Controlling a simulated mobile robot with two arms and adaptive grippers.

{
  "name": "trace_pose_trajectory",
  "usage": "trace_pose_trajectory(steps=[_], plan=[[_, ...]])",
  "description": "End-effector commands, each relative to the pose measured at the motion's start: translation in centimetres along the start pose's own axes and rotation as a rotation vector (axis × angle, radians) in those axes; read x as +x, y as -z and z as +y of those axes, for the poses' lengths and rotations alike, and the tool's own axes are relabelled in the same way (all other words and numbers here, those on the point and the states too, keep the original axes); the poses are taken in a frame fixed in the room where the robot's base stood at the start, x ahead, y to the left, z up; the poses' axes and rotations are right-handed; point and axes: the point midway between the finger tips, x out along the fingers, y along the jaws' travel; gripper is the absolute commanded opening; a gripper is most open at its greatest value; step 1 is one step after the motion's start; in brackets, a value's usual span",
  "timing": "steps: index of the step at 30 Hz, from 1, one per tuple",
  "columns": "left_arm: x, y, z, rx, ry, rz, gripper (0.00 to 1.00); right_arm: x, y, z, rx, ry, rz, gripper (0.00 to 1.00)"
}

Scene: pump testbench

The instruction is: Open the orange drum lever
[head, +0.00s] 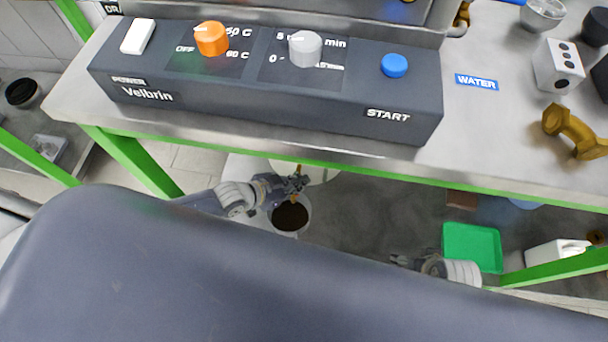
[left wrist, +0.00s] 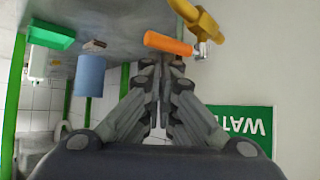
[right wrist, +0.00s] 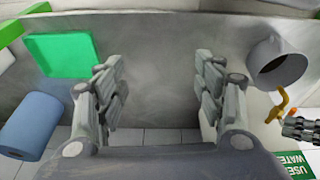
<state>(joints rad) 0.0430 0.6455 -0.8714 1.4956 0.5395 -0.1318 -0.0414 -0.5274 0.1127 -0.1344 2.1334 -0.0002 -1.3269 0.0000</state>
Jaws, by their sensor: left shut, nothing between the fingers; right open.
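The orange lever (left wrist: 168,43) sits on a yellow tap (left wrist: 203,22) on the pale drum (left wrist: 265,60) in the left wrist view. The lever points left from its metal joint. My left gripper (left wrist: 162,62) is shut and empty, its fingertips right at the lever's near side; I cannot tell whether they touch. In the head view this gripper (head: 299,183) is below the bench, above a grey jug (head: 291,217), and hides most of the tap. The tap (right wrist: 284,107) also shows in the right wrist view. My right gripper (right wrist: 157,82) is open and empty.
The bench (head: 480,140) with its control panel (head: 270,100) overhangs my arms. A green tray (head: 472,248) lies below on the right. A blue roll (right wrist: 35,122) is beside it in the right wrist view. The grey surface between tray and jug is clear.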

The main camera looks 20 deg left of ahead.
Motion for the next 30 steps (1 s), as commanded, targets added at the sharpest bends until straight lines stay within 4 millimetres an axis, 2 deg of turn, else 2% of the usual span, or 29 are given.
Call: trace_pose_trajectory(steps=[21, 30], plan=[[-0.6, -0.5, 1.1, -0.001, 0.0, -0.001, 0.0, 3.1, -1.1, -0.4, -0.004, 0.007, -0.017, 0.63], [-0.6, -0.5, 1.1, -0.001, 0.0, 0.0, 0.0, 3.3, -0.7, -0.3, -0.004, 0.005, -0.011, 0.63]])
